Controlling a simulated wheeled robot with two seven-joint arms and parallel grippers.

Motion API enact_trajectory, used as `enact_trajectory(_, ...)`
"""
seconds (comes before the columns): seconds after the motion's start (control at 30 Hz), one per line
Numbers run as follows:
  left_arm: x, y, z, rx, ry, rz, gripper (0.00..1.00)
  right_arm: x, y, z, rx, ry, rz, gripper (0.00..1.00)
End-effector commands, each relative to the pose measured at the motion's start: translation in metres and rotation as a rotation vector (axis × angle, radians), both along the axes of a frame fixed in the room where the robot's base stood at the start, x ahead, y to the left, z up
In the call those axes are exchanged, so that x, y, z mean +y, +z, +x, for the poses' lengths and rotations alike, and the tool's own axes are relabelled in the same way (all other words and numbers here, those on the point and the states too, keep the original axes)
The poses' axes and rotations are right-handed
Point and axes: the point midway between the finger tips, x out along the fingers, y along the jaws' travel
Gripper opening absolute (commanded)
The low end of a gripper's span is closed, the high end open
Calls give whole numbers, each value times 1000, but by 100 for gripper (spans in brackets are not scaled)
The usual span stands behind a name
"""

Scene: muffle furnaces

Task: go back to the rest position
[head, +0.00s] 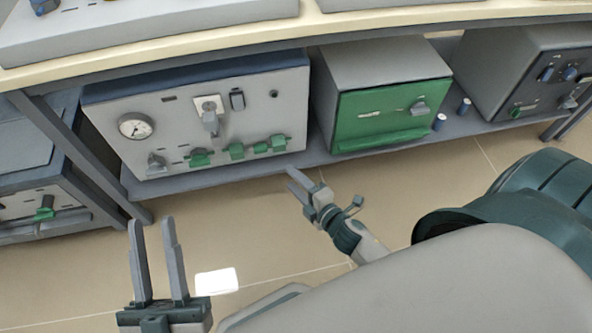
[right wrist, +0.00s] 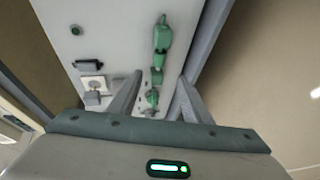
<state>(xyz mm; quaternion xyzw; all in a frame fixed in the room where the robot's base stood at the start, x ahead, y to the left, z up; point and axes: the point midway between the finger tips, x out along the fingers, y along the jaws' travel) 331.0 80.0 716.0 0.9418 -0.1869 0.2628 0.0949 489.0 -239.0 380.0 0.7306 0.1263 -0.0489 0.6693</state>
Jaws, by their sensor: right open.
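My left gripper (head: 153,222) is at the lower left of the head view. It is open, with its two long fingers apart and nothing between them, above the floor. My right gripper (head: 292,180) is near the middle of the head view, in front of the lower right of the grey furnace unit (head: 185,108). It is open and empty. In the right wrist view its fingers (right wrist: 159,76) are spread and point toward the unit's panel (right wrist: 112,35). A green handle (right wrist: 161,45) shows beyond them.
The grey unit has a dial (head: 137,126) and several green handles (head: 237,151). A green-fronted furnace (head: 380,118) and another grey unit (head: 553,88) stand right of it on the low shelf (head: 308,152). The floor (head: 60,285) in front is clear. A bench top (head: 200,41) overhangs them.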

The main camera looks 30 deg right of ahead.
Motion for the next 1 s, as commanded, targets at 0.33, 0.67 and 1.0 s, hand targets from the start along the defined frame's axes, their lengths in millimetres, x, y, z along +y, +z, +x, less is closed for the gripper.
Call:
enact_trajectory(0.33,-1,-1,-1,11,-2,4,30,-1,2,-6,-1,-1,-1,44)
enact_trajectory(0.67,0,4,0,0,5,-8,30,-1,2,-6,0,-1,-1,44)
enact_trajectory(1.0,0,4,0,0,3,-5,30,38,31,-19,-36,49,183,44)
